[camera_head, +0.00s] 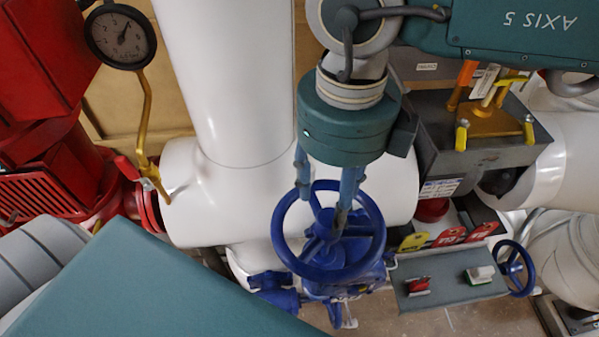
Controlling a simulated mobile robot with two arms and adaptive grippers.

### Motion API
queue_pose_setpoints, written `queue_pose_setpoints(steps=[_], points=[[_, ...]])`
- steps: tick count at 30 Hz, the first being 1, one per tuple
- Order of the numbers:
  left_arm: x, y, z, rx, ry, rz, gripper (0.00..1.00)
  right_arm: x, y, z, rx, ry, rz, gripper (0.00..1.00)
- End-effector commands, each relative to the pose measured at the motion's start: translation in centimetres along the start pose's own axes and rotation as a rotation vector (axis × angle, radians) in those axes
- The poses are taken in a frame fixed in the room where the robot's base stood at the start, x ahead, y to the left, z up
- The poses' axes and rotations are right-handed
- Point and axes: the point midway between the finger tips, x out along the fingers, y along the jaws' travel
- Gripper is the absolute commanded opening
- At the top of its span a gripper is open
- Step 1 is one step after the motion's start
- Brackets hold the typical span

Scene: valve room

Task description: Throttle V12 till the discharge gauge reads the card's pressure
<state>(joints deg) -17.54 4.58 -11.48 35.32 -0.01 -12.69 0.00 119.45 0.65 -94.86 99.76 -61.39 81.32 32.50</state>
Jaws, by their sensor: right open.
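A blue handwheel (330,232) on a blue valve body stands at lower centre, below the white pipe. Its label is not legible, so I cannot confirm it is V12. My right gripper (323,204) reaches down from above with its two fingers apart over the wheel. The fingertips overlap the wheel's rim and spokes in the picture; I cannot tell whether they touch. A round black-rimmed gauge (120,37) with a pale dial stands at upper left on a brass tube; its needle slants upward, but the value is too small to read. No pressure card is readable. My left gripper is out of view.
A grey box (486,150) with yellow-handled parts stands right of my right gripper. A smaller blue handwheel (515,268) is close right. Red equipment (45,170) fills the left.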

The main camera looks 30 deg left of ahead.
Motion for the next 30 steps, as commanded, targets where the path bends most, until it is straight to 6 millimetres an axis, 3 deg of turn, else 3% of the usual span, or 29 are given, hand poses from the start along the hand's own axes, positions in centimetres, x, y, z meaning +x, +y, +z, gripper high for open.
queue_pose_setpoints(steps=[11,14,21,30], points=[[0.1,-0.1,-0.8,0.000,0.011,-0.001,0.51,0.0,0.0,0.0,-0.014,0.000,0.001,0.53],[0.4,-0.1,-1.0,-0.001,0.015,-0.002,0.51,0.2,0.1,0.0,-0.119,-0.001,0.005,0.53],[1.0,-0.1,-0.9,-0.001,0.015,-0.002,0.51,0.1,0.1,0.0,-0.550,-0.002,0.004,0.53],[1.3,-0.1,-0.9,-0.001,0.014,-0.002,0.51,0.1,0.0,0.0,-0.803,0.000,0.002,0.53]])
